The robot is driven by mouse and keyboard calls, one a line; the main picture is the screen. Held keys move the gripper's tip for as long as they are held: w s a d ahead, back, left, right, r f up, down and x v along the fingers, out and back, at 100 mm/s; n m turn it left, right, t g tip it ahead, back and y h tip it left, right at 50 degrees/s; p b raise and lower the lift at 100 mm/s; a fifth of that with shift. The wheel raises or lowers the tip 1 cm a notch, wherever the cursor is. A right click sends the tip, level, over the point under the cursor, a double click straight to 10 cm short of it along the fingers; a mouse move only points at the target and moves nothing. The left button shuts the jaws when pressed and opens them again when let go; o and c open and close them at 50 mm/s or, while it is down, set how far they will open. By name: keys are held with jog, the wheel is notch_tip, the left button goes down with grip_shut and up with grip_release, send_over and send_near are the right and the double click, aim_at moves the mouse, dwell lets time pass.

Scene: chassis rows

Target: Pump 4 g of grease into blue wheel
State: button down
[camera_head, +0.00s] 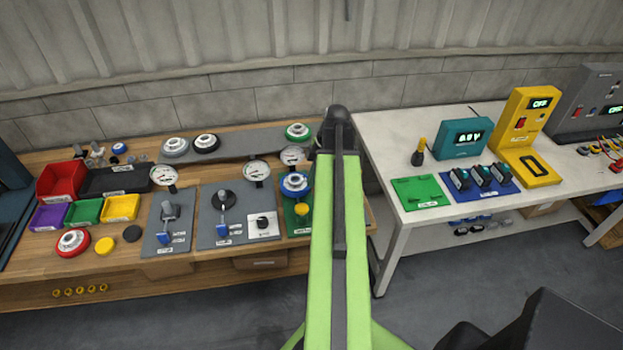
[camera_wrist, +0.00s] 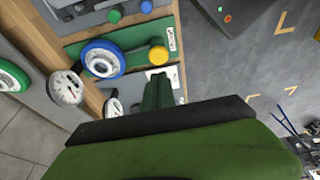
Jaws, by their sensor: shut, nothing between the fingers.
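The blue wheel (camera_head: 295,184) has a white hub and sits on a green panel (camera_wrist: 135,39) on the wooden bench; it also shows in the wrist view (camera_wrist: 102,59). A yellow knob (camera_head: 302,209) stands beside it on the same panel, and shows in the wrist view (camera_wrist: 158,55). A round white gauge (camera_head: 293,155) stands behind the wheel. My gripper (camera_wrist: 159,82) is shut and empty in the wrist view, just below the yellow knob in the picture; I cannot tell whether they touch. In the head view my arm hides part of the panel's right side.
More gauge stations with grey panels (camera_head: 222,230) stand to the left, with white, black and green wheels on a grey shelf (camera_head: 235,147) behind. A red wheel (camera_head: 73,242) and coloured bins lie far left. A white table (camera_head: 390,150) with devices stands right, across a gap.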

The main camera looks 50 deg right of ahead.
jog(key=w+a+f+m+g+b, duration=0.1)
jog(key=w+a+f+m, duration=0.1)
jog(key=w+a, duration=0.5)
jog(key=w+a+f+m+g+b, duration=0.1)
jog(key=w+a+m, duration=0.15)
jog(key=a, duration=0.85)
jog(key=w+a+f+m+h+b, duration=0.1)
jog(key=a+m, duration=0.1)
jog(key=a, duration=1)
jog(key=w+a+f+m+h+b, duration=0.1)
jog(key=w+a+m, duration=0.1)
jog(key=a, duration=1)
jog(key=shift+a+f+m+h+b, duration=0.25)
jog(key=shift+a+m+h+b, duration=0.05)
jog(key=shift+m, duration=0.45)
jog(key=shift+w, duration=0.1)
